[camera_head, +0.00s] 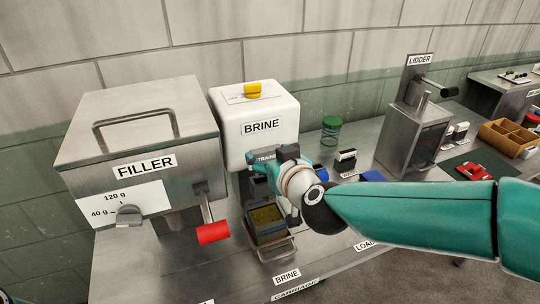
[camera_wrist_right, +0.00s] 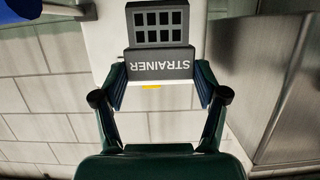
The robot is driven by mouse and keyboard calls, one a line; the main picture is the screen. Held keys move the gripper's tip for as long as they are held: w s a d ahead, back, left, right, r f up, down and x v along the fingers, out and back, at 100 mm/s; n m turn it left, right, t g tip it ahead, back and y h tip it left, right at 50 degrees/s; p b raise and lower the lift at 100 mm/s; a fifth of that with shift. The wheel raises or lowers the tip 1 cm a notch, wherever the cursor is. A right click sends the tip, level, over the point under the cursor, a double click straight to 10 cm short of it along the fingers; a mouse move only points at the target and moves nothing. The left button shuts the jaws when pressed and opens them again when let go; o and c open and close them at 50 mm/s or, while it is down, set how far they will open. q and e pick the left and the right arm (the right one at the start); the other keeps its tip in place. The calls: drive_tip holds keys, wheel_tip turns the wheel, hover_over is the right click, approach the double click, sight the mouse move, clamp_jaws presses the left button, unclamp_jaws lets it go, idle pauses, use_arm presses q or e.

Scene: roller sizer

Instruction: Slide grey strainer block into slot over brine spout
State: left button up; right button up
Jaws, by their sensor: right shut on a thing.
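The grey strainer block (camera_wrist_right: 158,62) is between the fingers of my right gripper (camera_wrist_right: 161,78), which is shut on it. In the wrist view its label reads upside down and its grid of dark openings points away from the gripper. In the head view the block (camera_head: 264,157) shows partly, just under the front of the white brine tank (camera_head: 262,106), with my right gripper (camera_head: 287,158) at its right. The brine spout and its slot are hidden behind the block and gripper. My left gripper does not show.
The filler (camera_head: 139,140) with its red handle (camera_head: 213,233) stands close on the left. A tray with yellowish contents (camera_head: 266,216) sits below the tank. A green-lidded jar (camera_head: 331,130) and the lidder (camera_head: 412,132) stand to the right.

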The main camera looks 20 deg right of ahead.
idle(0.3)
drive_tip(key=shift+f+b, duration=2)
drive_tip(key=shift+f, duration=0.5)
drive_tip(key=o, duration=1.2)
drive_tip(key=v, duration=1.2)
